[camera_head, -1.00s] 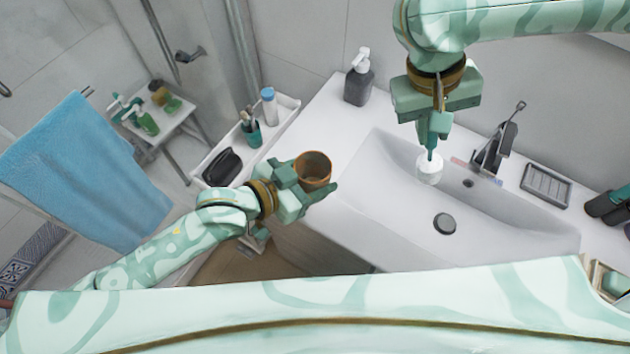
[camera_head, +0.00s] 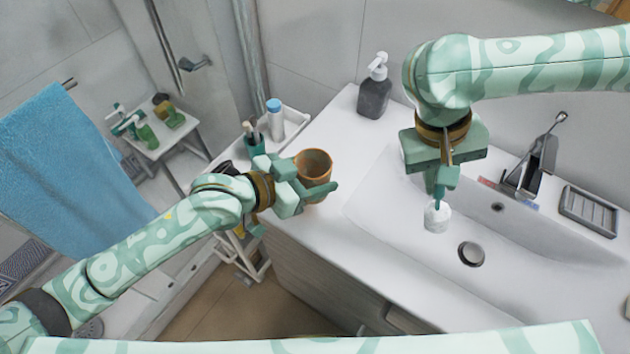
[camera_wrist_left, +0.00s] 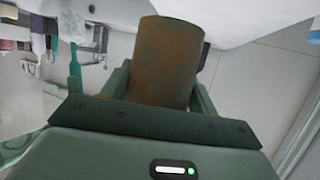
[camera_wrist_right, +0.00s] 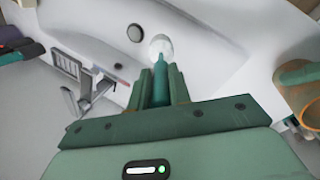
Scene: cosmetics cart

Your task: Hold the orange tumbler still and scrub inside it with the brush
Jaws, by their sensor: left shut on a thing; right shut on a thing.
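The orange tumbler (camera_head: 314,165) is upright with its mouth facing up, near the left end of the white counter. My left gripper (camera_head: 312,190) is shut around its sides; the tumbler also fills the middle of the left wrist view (camera_wrist_left: 166,62). My right gripper (camera_head: 441,186) is shut on the green handle of the brush (camera_wrist_right: 158,84). The brush points down, and its white bristle head (camera_head: 437,216) hangs over the sink basin, to the right of the tumbler and apart from it. The tumbler shows at the right edge of the right wrist view (camera_wrist_right: 298,92).
The white sink (camera_head: 400,240) has a faucet (camera_head: 532,165) and dark drain. A grey soap dispenser (camera_head: 375,92) stands at the back of the counter. A soap dish (camera_head: 588,210) lies at right. A cart (camera_head: 292,122) with bottles stands behind my left gripper. A blue towel (camera_head: 75,185) hangs at left.

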